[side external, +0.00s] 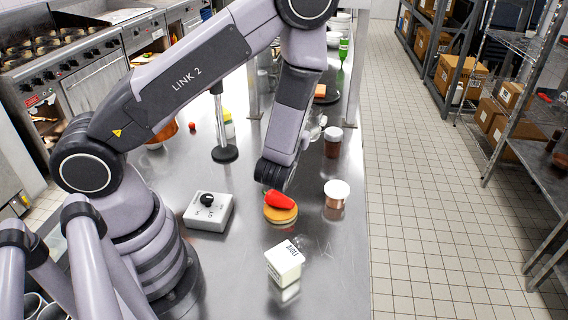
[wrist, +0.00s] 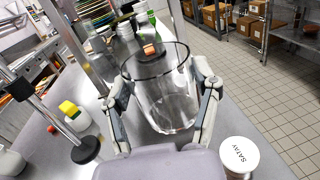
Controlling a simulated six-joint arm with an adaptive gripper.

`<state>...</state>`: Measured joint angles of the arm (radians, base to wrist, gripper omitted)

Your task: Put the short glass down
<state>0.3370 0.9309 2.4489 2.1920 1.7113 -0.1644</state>
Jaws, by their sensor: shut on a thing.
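The short glass (wrist: 166,100) is clear, with a dark rim, and fills the middle of the wrist view. My gripper (wrist: 163,92) is shut on it, with one finger on each side of its wall. The glass looks empty. In the side external view the gripper is mostly hidden behind my forearm, and only a bit of clear glass (side external: 315,126) shows to the right of the arm. I cannot tell whether its base touches the steel counter (side external: 335,270).
A SATAY-lidded cup (wrist: 238,155) stands at the lower right of the wrist view. A red pepper (side external: 279,200), white block (side external: 285,263) and knob box (side external: 208,211) occupy the front.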

